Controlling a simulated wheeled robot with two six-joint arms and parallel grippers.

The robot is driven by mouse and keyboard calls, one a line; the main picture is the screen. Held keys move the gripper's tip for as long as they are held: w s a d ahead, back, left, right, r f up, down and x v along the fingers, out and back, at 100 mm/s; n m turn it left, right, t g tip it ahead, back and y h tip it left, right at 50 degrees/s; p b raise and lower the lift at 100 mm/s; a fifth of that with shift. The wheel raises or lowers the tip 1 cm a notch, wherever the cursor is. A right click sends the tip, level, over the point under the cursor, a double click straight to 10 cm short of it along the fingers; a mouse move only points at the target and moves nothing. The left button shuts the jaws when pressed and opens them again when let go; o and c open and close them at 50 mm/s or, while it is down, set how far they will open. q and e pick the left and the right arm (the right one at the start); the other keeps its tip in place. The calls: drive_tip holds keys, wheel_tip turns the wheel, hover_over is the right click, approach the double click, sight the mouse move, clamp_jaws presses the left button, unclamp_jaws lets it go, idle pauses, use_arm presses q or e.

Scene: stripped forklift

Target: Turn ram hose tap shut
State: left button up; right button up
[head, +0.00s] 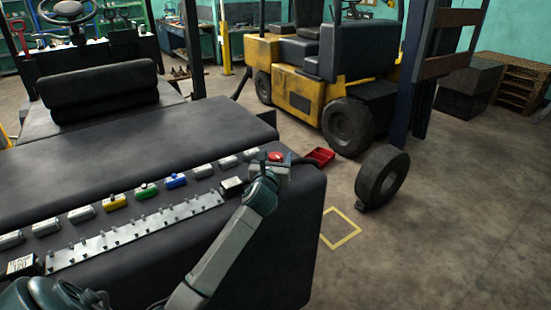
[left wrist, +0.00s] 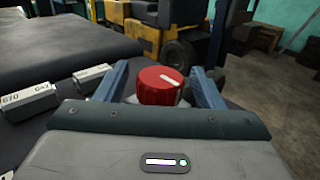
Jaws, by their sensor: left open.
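A round red tap knob (head: 275,156) with a white line on top sits at the right end of the dark machine's (head: 290,230) row of fittings. My left gripper (head: 268,163) is open, with one blue finger on each side of the red knob. A gap shows between each finger and the knob. Which tap is the ram hose tap cannot be read from any label here. My right gripper is not in view.
Yellow (head: 115,201), green (head: 147,190) and blue (head: 175,180) taps sit further left among labelled grey blocks, behind a pegged metal strip (head: 140,231).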

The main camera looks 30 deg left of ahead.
use_arm(q)
drive_tip(key=b+v, duration=0.3)
drive_tip(key=v, duration=0.7)
drive_tip(key=shift+s+f+b, duration=0.1)
drive_tip(key=shift+f+b, duration=0.05)
drive_tip(key=shift+b, duration=0.2)
drive_tip(key=shift+s+d, duration=0.1)
drive_tip(key=shift+s, duration=0.2)
